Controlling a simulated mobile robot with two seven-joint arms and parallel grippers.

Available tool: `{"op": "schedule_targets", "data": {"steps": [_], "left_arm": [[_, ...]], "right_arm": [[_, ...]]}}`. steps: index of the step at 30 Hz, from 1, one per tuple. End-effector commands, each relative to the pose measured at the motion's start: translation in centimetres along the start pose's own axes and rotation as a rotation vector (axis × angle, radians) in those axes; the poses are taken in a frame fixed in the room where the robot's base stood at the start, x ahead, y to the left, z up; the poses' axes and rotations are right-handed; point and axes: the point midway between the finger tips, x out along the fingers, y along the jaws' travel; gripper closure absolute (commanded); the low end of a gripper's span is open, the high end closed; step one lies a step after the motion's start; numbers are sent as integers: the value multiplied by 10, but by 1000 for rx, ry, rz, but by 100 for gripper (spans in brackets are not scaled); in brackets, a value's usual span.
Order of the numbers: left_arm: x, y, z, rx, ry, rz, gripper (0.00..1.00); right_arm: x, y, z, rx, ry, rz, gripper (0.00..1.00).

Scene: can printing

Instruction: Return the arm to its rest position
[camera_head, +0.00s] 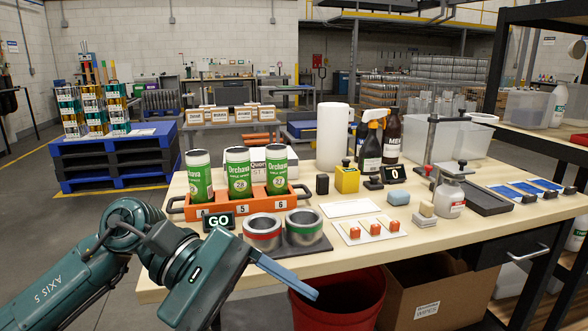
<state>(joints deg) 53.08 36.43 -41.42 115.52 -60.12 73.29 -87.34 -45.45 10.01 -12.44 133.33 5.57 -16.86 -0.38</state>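My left arm comes in from the lower left, and its gripper (312,293) hangs in front of the table's front edge. One long grey-blue finger shows, pointing right and down above a red bin. The other finger cannot be made out, so its opening is unclear. I see nothing held in it. My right arm and gripper are not in view.
The wooden table (440,232) holds an orange tray (293,201) with three green-and-white cans, and two metal rings (303,227) near the front edge. A GO sign (219,221) stands beside them. The red bin (337,308) and a cardboard box (428,292) sit below.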

Motion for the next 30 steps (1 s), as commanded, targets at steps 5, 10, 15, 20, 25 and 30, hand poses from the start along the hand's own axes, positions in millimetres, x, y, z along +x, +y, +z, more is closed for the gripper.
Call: {"op": "schedule_targets", "data": {"steps": [5, 10, 15, 20, 25, 30], "left_arm": [[22, 10, 27, -496, -438, 278, 27], [5, 20, 21, -1022, -873, 491, 27], [-23, 4, -22, -1556, -1346, 661, 27], [-36, -46, -81, -2020, -1845, 788, 27], [-30, -117, -126, 1954, 1953, -732, 27], [-14, -178, -146, 1609, 1769, -604, 27]], "right_arm": [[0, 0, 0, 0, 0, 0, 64], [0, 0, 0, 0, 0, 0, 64], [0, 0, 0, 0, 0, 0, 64], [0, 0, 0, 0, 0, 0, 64], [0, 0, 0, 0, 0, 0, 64], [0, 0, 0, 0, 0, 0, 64]]}}
